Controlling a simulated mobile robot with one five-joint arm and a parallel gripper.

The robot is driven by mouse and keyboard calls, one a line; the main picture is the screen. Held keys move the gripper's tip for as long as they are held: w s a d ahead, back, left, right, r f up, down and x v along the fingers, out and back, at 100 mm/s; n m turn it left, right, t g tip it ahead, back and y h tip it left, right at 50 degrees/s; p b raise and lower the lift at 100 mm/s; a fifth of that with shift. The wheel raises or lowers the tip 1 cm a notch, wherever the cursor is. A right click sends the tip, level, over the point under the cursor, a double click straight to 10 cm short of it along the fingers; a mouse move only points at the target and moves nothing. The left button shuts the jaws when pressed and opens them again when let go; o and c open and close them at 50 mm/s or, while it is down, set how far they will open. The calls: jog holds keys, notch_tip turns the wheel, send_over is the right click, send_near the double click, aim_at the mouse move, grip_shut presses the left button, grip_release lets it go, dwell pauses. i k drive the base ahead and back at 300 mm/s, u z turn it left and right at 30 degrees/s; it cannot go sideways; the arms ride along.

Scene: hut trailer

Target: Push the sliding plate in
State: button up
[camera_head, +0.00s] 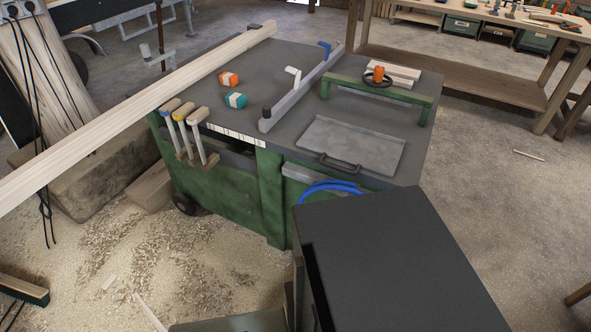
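A flat grey metal plate (372,148), which looks like the sliding plate, lies at the front right of the dark top of a green machine bench (275,100). A dark bar handle (339,163) sits at the plate's front left edge. The plate has a raised lip along its back edge. I cannot tell from this view how far the plate is out. My gripper is not in view.
A grey fence bar (300,92) and a green raised frame (383,91) stand behind the plate. A long wooden beam (140,110) crosses the left side. Blue hoses (328,187) show below the bench edge. Sawdust covers the floor at left; floor at right is mostly clear.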

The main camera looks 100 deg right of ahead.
aim_at(379, 153)
jog(key=z, duration=0.35)
jog(key=i, duration=0.45)
jog(key=z, duration=3.9)
